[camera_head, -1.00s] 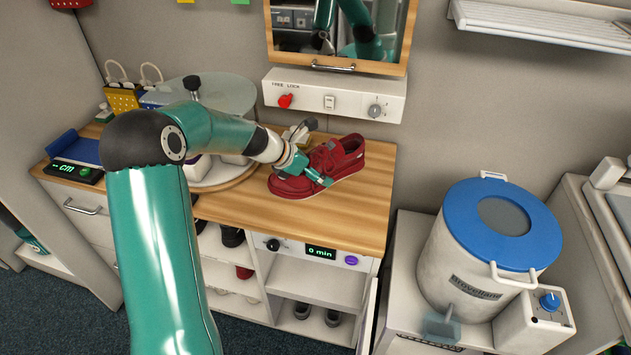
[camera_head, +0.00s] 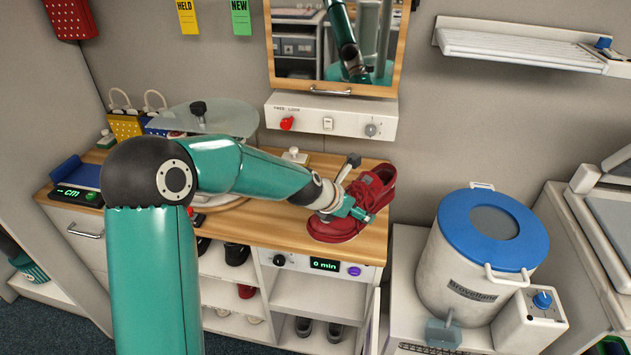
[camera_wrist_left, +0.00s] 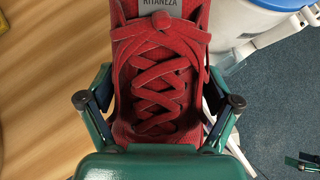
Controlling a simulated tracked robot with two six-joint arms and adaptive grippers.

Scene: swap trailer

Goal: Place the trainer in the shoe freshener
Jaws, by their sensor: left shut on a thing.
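A red lace-up trainer (camera_head: 338,229) is at the right end of the wooden counter, its toe toward the front. I cannot tell whether it is touching the wood or held just above it. My left gripper (camera_head: 356,207) is shut on the trainer from above, with one finger on each side of the laces. In the left wrist view the trainer (camera_wrist_left: 160,72) fills the space between the fingers (camera_wrist_left: 160,104). The shoe freshener seems to be the cabinet unit with the "0 min" display (camera_head: 325,264), below the trainer. Its shelved compartment (camera_head: 318,292) is open.
A white drum with a blue lid (camera_head: 493,228) stands right of the counter. A glass-topped turntable (camera_head: 210,120) is behind my left arm. Shoes (camera_head: 318,326) sit on lower shelves. An open door edge (camera_head: 371,322) stands at the compartment's right.

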